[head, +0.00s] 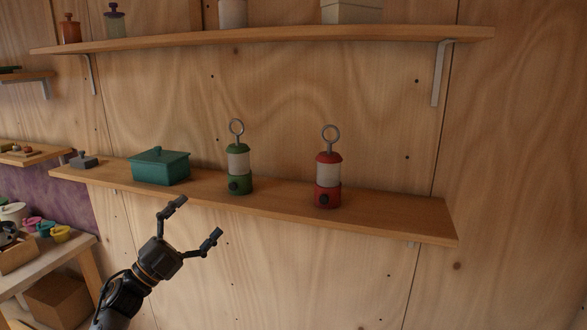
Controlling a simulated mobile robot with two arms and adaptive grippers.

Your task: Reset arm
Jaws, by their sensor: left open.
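My left gripper (197,224) is open and empty. It comes in from the lower left and stands in front of the lower wooden shelf (400,218), just below its front edge in the picture. Its fingers point up and to the right. Nothing is between the fingers but the plywood wall behind. My right gripper does not show in the head view.
On the lower shelf stand a teal lidded box (160,167), a green lantern (239,160) and a red lantern (328,170). An upper shelf (280,42) holds jars and a pale box (351,12). A cluttered table (85,243) stands at left. The shelf's right end is bare.

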